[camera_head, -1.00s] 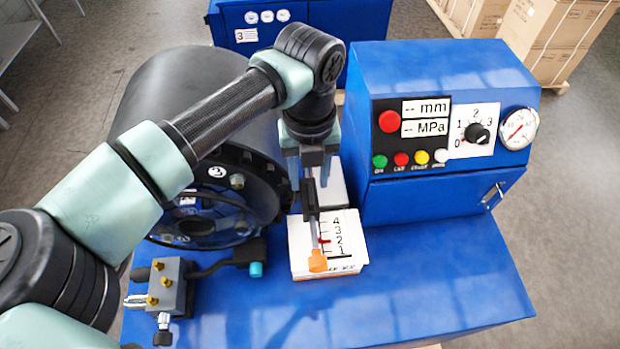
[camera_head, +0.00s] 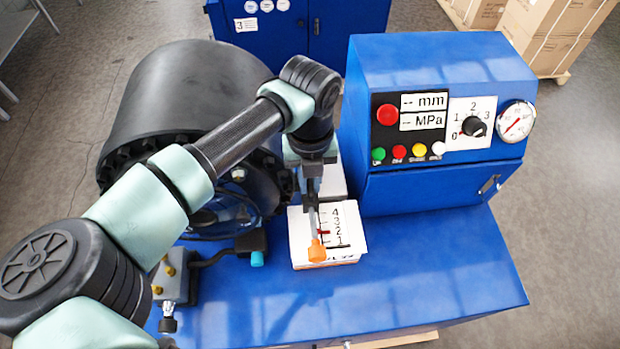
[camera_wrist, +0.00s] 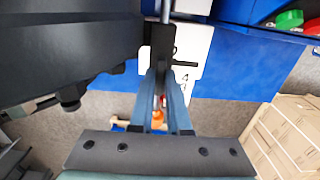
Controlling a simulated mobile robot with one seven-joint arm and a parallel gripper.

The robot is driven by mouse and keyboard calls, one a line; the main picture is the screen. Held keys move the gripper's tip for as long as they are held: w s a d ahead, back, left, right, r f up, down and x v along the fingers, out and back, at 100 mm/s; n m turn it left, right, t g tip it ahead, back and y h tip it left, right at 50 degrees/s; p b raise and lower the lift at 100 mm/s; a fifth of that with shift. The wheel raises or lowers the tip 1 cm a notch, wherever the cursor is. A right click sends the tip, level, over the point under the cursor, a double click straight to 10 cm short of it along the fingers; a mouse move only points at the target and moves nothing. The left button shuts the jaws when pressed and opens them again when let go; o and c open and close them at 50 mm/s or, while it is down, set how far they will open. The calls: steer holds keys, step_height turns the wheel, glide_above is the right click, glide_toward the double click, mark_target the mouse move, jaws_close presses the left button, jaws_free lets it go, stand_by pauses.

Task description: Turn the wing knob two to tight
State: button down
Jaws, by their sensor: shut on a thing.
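A white stop block (camera_head: 345,250) with a scale from 1 to 4 stands on the blue bench top. A thin grey rod with an orange tip (camera_head: 317,251) runs along it, and a red mark sits by the 2. The orange tip also shows between my fingers in the wrist view (camera_wrist: 157,116). My gripper (camera_head: 311,185) points down behind the scale, shut on a small black part, seemingly the wing knob (camera_wrist: 185,63). In the wrist view a thin black bar sticks out right of the fingertips. The fingers hide most of the knob, and its turn angle cannot be read.
A blue control box (camera_head: 440,190) with buttons, a dial and a gauge (camera_head: 515,121) stands close on the right. A black crimper drum (camera_head: 150,120) is close on the left. A small valve block (camera_head: 172,277) sits front left. The front right bench top is clear.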

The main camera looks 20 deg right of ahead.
steer(key=shift+b, duration=0.35)
steer(key=m+b, duration=0.3)
steer(key=b, duration=0.1)
steer(key=shift+f+m, duration=0.3)
steer(key=shift+m, duration=0.1)
steer(key=m+b, duration=0.5)
steer(key=b, duration=0.1)
steer(key=shift+r, duration=0.1)
steer(key=m+b, duration=0.3)
steer(key=m, duration=0.2)
steer(key=shift+r+m+b, duration=0.15)
steer(key=shift+m+b, duration=0.5)
steer(key=shift+m, duration=0.4)
steer(key=shift+r+m+b, duration=0.1)
steer(key=shift+m+b, duration=0.5)
steer(key=shift+m, duration=0.45)
steer(key=c, duration=0.9)
jaws_free()
